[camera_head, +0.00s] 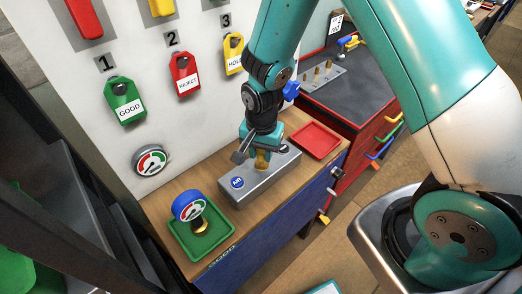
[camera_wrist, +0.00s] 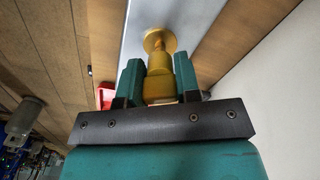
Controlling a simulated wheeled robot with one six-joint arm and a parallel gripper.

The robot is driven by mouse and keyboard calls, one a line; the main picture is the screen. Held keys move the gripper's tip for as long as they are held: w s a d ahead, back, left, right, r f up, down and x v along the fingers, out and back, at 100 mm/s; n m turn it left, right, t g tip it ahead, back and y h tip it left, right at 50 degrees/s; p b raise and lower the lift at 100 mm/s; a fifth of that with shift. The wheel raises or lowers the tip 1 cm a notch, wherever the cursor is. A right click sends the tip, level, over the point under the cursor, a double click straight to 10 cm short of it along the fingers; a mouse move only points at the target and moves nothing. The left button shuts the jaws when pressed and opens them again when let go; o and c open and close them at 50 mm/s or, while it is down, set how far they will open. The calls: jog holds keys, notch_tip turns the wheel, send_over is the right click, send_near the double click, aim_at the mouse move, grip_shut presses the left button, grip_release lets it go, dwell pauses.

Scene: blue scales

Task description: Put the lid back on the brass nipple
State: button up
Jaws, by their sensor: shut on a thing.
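A stepped brass piece (camera_wrist: 160,68) stands between my gripper's green fingers (camera_wrist: 158,80) in the wrist view, and the gripper is shut on it. A round brass flange (camera_wrist: 160,40) shows at its far end, against the grey metal block. In the head view my gripper (camera_head: 256,150) is low over the middle of the block (camera_head: 260,183), with brass (camera_head: 262,160) showing at its fingers. I cannot tell where a lid ends and the nipple begins, or whether they touch. The fingers hide part of the piece.
A blue-rimmed gauge (camera_head: 189,206) on a brass fitting stands in a green tray (camera_head: 175,240) left of the block. An empty red tray (camera_head: 315,140) lies to its right. A white wall with hanging tags (camera_head: 124,100) and a gauge (camera_head: 150,160) rises behind.

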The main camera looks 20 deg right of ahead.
dwell(0.8)
jog(key=o, duration=1.5)
jog(key=shift+r+p, duration=2.9)
jog(key=shift+r, duration=0.6)
grip_shut()
